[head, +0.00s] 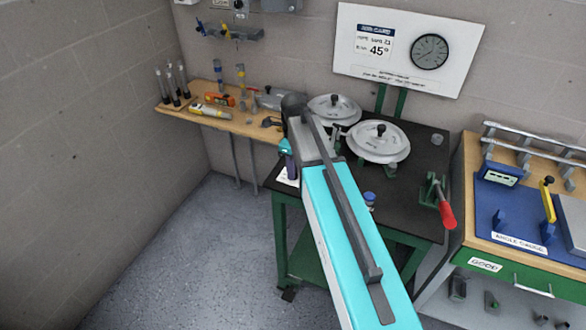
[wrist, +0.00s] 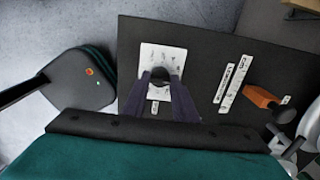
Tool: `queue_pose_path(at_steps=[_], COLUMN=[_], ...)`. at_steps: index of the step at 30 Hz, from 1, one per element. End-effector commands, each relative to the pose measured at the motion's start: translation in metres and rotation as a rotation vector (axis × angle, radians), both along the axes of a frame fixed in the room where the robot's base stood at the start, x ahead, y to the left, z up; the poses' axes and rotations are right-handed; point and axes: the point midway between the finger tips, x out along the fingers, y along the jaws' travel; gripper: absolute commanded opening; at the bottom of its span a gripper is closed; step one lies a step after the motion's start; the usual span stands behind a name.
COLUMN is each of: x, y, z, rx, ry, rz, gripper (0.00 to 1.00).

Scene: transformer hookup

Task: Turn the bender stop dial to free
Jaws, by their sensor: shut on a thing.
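The bender stop dial is a dark round knob (wrist: 166,73) on a white marked plate (wrist: 150,55) on the black bench top. In the wrist view my gripper (wrist: 164,82) is shut on the knob, with a dark finger on either side of it. The plate's markings are too small to read, so I cannot tell which setting the dial points to. In the head view my gripper (head: 287,148) is at the bench's left end, and my arm hides the knob. A corner of the white plate (head: 287,179) shows below it.
The black bench top (head: 415,150) carries two round grey discs (head: 378,142) and a red-handled lever clamp (head: 446,213). In the wrist view an orange block (wrist: 262,97) and white scale strips (wrist: 232,84) lie right of the dial. A wooden tool shelf (head: 230,122) is behind left.

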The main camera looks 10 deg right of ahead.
Motion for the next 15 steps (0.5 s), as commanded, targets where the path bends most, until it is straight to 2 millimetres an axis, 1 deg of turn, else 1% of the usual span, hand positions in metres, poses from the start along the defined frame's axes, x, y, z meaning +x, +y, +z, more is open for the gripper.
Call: queue_pose_path(at_steps=[8, 15], x=[0.0000, 0.0001], y=[0.0006, 0.0009], z=[0.0002, 0.0002], rx=[0.001, 0.001], ry=[0.001, 0.001], rz=[0.051, 0.181], gripper=[0.03, 0.03])
